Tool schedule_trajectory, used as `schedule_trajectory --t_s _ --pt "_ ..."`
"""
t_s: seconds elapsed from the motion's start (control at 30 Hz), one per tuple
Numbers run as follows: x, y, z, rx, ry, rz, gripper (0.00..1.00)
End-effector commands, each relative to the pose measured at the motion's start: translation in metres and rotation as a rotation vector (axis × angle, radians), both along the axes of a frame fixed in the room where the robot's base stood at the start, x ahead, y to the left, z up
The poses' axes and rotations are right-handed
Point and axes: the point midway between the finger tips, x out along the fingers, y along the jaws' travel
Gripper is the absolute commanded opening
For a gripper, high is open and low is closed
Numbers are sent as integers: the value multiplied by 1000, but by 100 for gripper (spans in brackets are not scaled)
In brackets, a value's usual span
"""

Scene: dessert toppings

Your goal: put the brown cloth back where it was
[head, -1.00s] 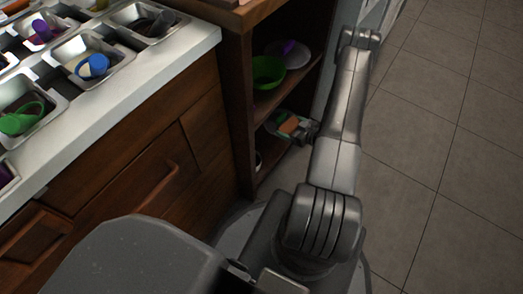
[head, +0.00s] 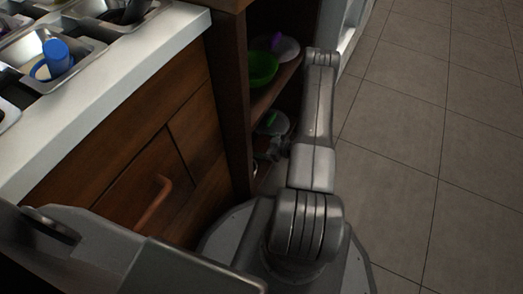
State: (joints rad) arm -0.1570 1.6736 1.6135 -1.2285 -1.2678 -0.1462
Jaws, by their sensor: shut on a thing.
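My gripper (head: 266,155) is at the lower opening of the wooden shelf unit, left of my forearm. It is small, dark and partly hidden by the shelf's side post and my arm. It is shut; the thing in its jaws does not show clearly now. A second ago an orange-brown patch, which looks like the brown cloth, showed at the jaws. I cannot make out the cloth in the head view now.
On the lower shelf, a green item lies on a pale dish (head: 272,123) just above my gripper. A green bowl (head: 262,68) and a purple-topped plate (head: 288,50) are on the shelf above. The wooden post (head: 229,100) stands close on the left. Tiled floor (head: 415,140) is clear at right.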

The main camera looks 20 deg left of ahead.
Motion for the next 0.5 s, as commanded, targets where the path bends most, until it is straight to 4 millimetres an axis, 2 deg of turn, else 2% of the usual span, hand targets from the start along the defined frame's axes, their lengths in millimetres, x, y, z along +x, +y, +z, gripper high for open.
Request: schedule_trajectory --t_s 0.03,0.13,0.5 --pt "0 0 -12 0 0 0 60" --pt "-1 0 -26 0 1 0 60" --pt "0 0 -28 0 0 0 60"
